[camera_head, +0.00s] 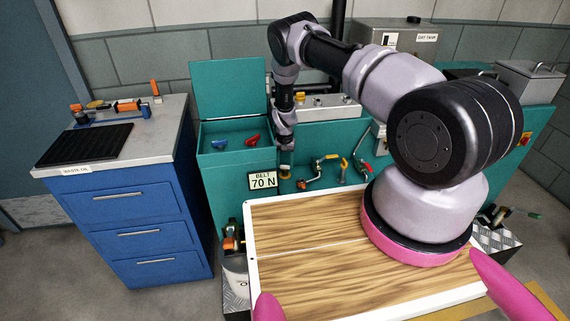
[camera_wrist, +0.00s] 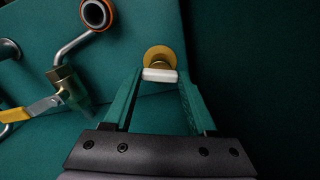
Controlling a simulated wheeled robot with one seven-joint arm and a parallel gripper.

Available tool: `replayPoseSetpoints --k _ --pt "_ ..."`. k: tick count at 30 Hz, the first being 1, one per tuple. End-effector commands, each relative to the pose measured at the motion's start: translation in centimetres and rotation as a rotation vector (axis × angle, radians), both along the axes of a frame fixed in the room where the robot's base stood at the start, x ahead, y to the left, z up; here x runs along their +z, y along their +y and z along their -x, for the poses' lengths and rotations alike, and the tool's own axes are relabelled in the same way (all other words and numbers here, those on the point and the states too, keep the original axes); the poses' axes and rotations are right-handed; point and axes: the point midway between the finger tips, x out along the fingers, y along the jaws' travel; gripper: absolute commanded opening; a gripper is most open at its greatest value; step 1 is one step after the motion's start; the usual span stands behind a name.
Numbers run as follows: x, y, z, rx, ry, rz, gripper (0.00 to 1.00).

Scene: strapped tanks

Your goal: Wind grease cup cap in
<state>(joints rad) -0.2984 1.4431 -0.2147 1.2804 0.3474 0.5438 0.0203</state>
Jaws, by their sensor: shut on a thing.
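The grease cup cap (camera_wrist: 159,57) is a round brass piece at the upper middle of the wrist view, against a green panel. A pale bar (camera_wrist: 160,75) lies across its near side. My gripper (camera_wrist: 160,79) has its green fingers on either side of this bar, shut on the cap. In the head view my gripper (camera_head: 286,143) points down in front of the green bench, just left of the pipe fittings. The cap cannot be made out in the head view.
A brass valve with a yellow lever (camera_wrist: 45,105) and an orange-ringed crank (camera_wrist: 96,15) stand left of my fingers. A blue cabinet (camera_head: 140,225) stands left.

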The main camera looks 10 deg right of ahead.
Motion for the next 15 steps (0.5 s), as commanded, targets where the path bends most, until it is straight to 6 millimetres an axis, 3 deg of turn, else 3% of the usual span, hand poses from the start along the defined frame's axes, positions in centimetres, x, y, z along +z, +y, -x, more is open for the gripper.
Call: replayPoseSetpoints --k 15 --pt "0.07 0.0 -0.09 -0.168 -0.001 0.0 0.02"
